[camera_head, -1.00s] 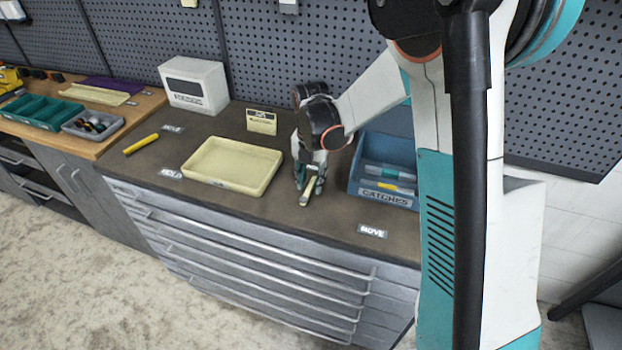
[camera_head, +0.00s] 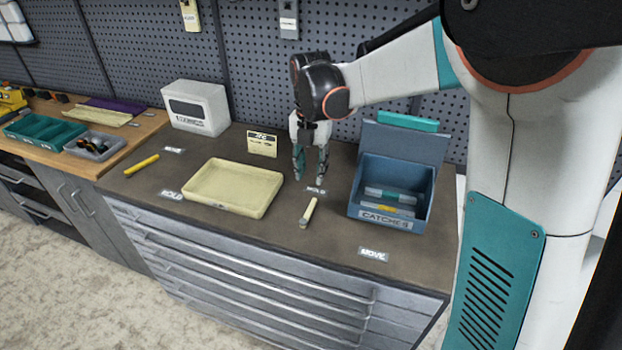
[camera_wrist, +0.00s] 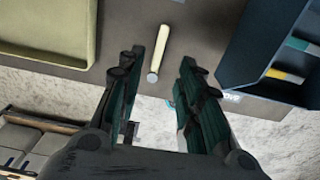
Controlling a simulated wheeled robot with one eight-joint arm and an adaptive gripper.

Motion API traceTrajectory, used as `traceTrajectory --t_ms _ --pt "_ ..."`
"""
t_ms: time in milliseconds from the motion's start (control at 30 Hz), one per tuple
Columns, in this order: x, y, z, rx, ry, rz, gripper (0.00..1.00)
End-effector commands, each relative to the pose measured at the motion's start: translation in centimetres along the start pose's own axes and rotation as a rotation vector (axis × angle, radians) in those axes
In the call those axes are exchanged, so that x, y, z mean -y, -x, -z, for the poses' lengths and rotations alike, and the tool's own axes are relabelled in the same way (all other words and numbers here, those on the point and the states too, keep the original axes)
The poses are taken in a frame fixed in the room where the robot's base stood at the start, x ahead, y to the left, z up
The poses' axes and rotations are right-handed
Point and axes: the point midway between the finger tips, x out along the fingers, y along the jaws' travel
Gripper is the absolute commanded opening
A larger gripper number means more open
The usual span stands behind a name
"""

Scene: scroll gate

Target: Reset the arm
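My gripper (camera_head: 310,176) hangs above the dark worktop, pointing down, with its fingers apart and nothing between them. In the wrist view its two fingers (camera_wrist: 156,90) are spread wide. A short cream rod with a grey end (camera_head: 308,213) lies on the worktop, below and in front of the gripper in the head view. It also shows beyond the fingers in the wrist view (camera_wrist: 160,50). The rod is apart from the fingers.
A cream tray (camera_head: 236,211) lies left of the rod. A blue bin labelled CATCHES (camera_head: 385,215), holding several small pieces, stands to the right.

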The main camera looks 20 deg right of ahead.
Motion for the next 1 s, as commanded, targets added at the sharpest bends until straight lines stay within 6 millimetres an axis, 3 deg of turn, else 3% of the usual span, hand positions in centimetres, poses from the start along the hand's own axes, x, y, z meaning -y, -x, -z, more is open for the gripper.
traceTrajectory --t_ms 600,767,1000 --pt "0.3 0.8 0.4 0.009 -0.047 -0.007 0.33" --pt "1.8 2.9 2.2 0.05 -0.283 -0.049 0.33" --pt "5.1 6.1 6.3 0.107 -0.819 -0.181 0.33"
